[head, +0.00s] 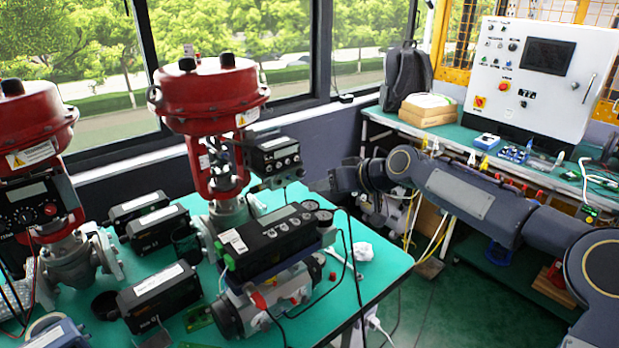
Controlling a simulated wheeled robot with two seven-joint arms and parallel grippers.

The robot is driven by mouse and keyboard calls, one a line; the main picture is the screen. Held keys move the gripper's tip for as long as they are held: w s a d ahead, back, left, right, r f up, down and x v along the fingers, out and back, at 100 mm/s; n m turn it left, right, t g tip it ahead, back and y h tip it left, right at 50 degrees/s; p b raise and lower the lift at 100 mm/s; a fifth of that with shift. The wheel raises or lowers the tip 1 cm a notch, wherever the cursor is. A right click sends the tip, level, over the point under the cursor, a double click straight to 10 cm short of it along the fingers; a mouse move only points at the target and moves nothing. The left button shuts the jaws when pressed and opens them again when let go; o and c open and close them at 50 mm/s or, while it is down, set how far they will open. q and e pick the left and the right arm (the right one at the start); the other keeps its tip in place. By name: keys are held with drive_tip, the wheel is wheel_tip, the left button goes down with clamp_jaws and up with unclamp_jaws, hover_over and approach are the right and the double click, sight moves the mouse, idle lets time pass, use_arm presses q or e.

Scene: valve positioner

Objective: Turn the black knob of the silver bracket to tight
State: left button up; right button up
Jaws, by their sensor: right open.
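A red valve actuator (208,95) stands on the green table. A black positioner box (275,155) is mounted on its right side, with a silver bracket (262,183) just under and behind it. The bracket is small in the head view, and I cannot make out its black knob or how far it is turned. My right gripper (320,185) reaches in from the right and points left at the bracket's height. It is open and appears empty, a little right of the positioner box. Its fingertips are small and dark here. My left gripper is not in view.
A black positioner on a silver actuator (270,300) fills the front of the green table (375,268). Several black boxes (158,298) lie left of it. Another red valve (30,130) stands at far left. A workbench with a white control box (540,85) is at right.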

drive_tip(key=m+t+y, duration=0.1)
drive_tip(key=m+t, duration=0.1)
approach(303, 174)
drive_tip(key=shift+y, duration=0.3)
drive_tip(key=p+x, duration=0.1)
drive_tip(key=x, duration=0.5)
drive_tip(key=shift+w+f, duration=0.1)
drive_tip(key=shift+w, duration=0.1)
drive_tip(key=shift+w+a+f+p, duration=0.3)
drive_tip(key=shift+w+a, duration=0.1)
drive_tip(key=shift+a, duration=0.05)
clamp_jaws()
